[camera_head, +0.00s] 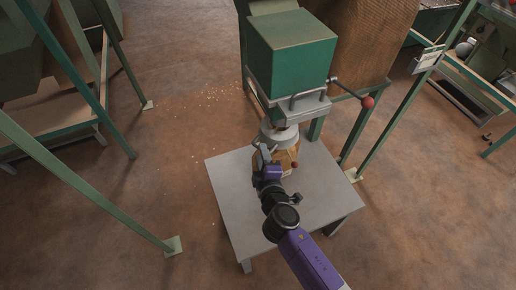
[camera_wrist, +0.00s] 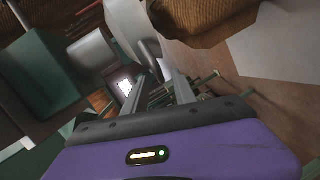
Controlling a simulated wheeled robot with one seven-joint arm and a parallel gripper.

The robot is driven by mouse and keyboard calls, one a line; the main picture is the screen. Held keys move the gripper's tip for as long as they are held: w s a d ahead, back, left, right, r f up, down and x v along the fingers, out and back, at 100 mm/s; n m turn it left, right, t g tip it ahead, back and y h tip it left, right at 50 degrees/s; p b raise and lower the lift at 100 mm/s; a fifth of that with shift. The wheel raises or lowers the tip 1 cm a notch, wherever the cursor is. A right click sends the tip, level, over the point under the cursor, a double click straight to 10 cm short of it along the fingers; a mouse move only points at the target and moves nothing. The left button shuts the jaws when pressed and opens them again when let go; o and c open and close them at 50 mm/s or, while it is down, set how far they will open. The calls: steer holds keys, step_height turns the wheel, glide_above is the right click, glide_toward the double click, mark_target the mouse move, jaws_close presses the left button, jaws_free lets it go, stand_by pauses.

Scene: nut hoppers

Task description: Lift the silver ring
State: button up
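The silver ring (camera_head: 272,138) is a grey metal band under the green hopper (camera_head: 290,50), just above the small table. My gripper (camera_head: 262,156) is at its near left side, close to it; I cannot tell whether they touch. In the wrist view, my gripper's two fingers (camera_wrist: 158,86) stand apart. A curved grey metal piece (camera_wrist: 140,32), probably part of the ring, reaches down towards the gap between them. I see nothing clearly clamped. The ring's far side is hidden.
A brown wooden container (camera_head: 288,155) stands below the ring on the grey table (camera_head: 235,195). A lever with a red knob (camera_head: 367,102) sticks out right of the hopper. Green frame posts stand on both sides. Brown floor is open left and right of the table.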

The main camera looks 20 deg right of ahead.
steer(key=shift+x, duration=1.75)
jaws_close()
steer(key=shift+a+r, duration=0.1)
